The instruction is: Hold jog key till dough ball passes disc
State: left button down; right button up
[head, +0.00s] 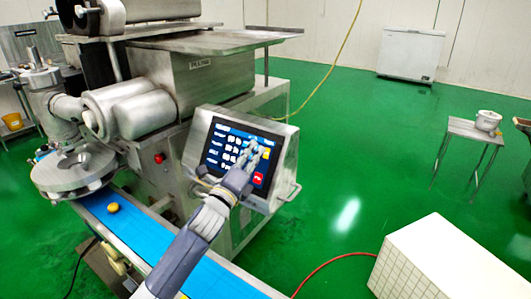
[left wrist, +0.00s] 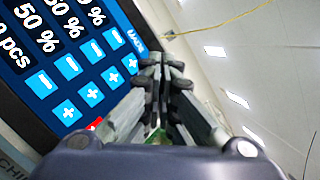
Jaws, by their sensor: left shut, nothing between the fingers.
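The control screen (head: 228,150) is lit, with rows of white readings and a red key at its lower right. My left gripper (head: 256,150) is shut and empty, its fingertips over the right part of the screen. In the left wrist view the shut fingertips (left wrist: 165,66) are at the right edge of the screen (left wrist: 70,60); I cannot tell whether they touch it. The jog key's label is not readable. A yellowish dough ball (head: 113,207) lies on the blue belt (head: 140,235), just in front of the round metal disc (head: 72,170). My right gripper is not in view.
The encrusting machine's steel body (head: 205,80) stands behind the screen. A white tiled block (head: 440,262) is at the lower right, with a red hose (head: 330,262) on the green floor. A small table (head: 470,132) with a white pot and a chest freezer (head: 410,55) stand farther back.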

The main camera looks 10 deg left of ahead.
pick_arm(q)
jog(key=s+r+p, duration=0.1)
jog(key=s+a+p, duration=0.1)
jog(key=s+r+p, duration=0.1)
jog(key=s, duration=0.1)
jog(key=shift+a+r, duration=0.25)
jog(key=shift+r, duration=0.05)
